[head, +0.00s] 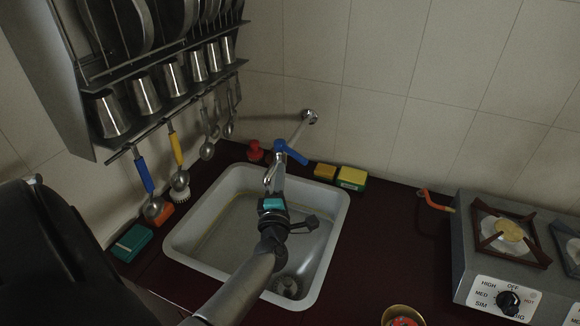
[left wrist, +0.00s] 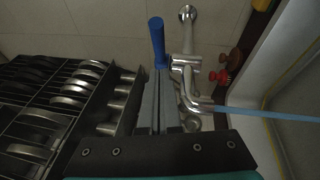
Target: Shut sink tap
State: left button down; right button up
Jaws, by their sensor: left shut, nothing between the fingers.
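The sink tap (head: 269,177) is chrome with a blue lever handle (head: 291,152), and its pipe runs to the tiled wall above the grey sink (head: 337,221). In the left wrist view, the blue handle (left wrist: 157,40) sticks out just past my fingertips, and the chrome body (left wrist: 188,75) is right of them. A pale blue stream (left wrist: 265,115) runs from the spout there. My left gripper (head: 278,172) is above the sink beside the tap, with its fingers (left wrist: 160,90) shut and empty. Whether they touch the handle I cannot tell. My right gripper is not in view.
A rack (head: 70,90) with steel cups and hanging utensils is on the left wall. A red stopper (head: 255,150) and two sponges (head: 352,177) lie behind the sink. A gas stove (head: 465,255) stands at right. The dark counter (head: 385,235) between sink and stove is mostly clear.

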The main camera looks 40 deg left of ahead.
aim_at(292, 156)
pick_arm(q)
jog(key=shift+w+d+r, duration=0.15)
jog(key=shift+w, duration=0.5)
jog(key=shift+w+d+r, duration=0.1)
jog(key=shift+w+d, duration=0.05)
jog(key=shift+w, duration=0.6)
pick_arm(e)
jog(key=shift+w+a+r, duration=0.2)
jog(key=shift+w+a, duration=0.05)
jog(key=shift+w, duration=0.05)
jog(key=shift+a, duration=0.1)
